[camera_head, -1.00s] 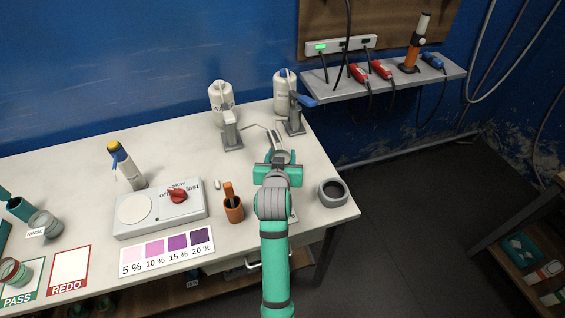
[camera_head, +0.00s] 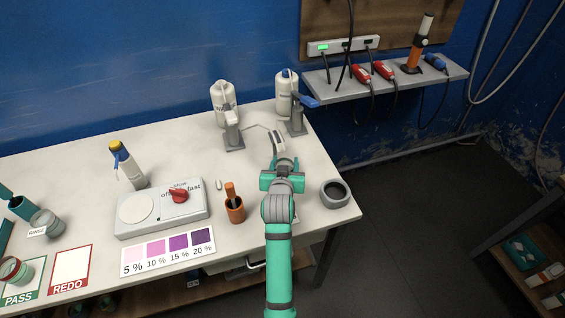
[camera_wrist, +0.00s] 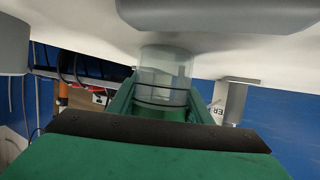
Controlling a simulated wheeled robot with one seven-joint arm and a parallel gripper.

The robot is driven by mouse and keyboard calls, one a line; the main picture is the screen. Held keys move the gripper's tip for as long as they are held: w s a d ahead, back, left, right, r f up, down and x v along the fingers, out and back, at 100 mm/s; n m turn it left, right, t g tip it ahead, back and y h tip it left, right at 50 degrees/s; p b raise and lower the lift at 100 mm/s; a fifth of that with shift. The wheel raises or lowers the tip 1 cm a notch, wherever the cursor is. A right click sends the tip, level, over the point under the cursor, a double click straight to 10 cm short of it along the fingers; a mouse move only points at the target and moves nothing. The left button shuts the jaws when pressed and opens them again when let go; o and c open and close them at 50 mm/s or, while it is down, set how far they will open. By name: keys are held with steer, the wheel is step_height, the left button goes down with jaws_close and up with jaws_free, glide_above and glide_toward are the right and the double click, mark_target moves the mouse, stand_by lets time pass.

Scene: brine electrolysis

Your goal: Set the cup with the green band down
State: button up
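A clear cup (camera_wrist: 165,75) stands between my gripper's two green fingers in the wrist view. My gripper (camera_wrist: 160,103) appears shut on it, with a finger close against each side. In the head view my gripper (camera_head: 285,163) is over the right part of the white table (camera_head: 310,165), just in front of the stands, and largely hides the cup. I cannot tell whether the cup touches the table.
A grey ring-shaped holder (camera_head: 335,194) is to the right near the table edge. An orange pot (camera_head: 235,210) and a stirrer plate (camera_head: 160,208) are to the left. White bottles (camera_head: 223,103) and grey stands (camera_head: 233,135) are behind. PASS (camera_head: 25,292) and REDO (camera_head: 70,268) cards lie far left.

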steer(key=o, duration=0.4)
steer(key=shift+c, duration=0.2)
steer(key=shift+s, duration=0.1)
steer(key=shift+r, duration=0.15)
steer(key=v, duration=1.2)
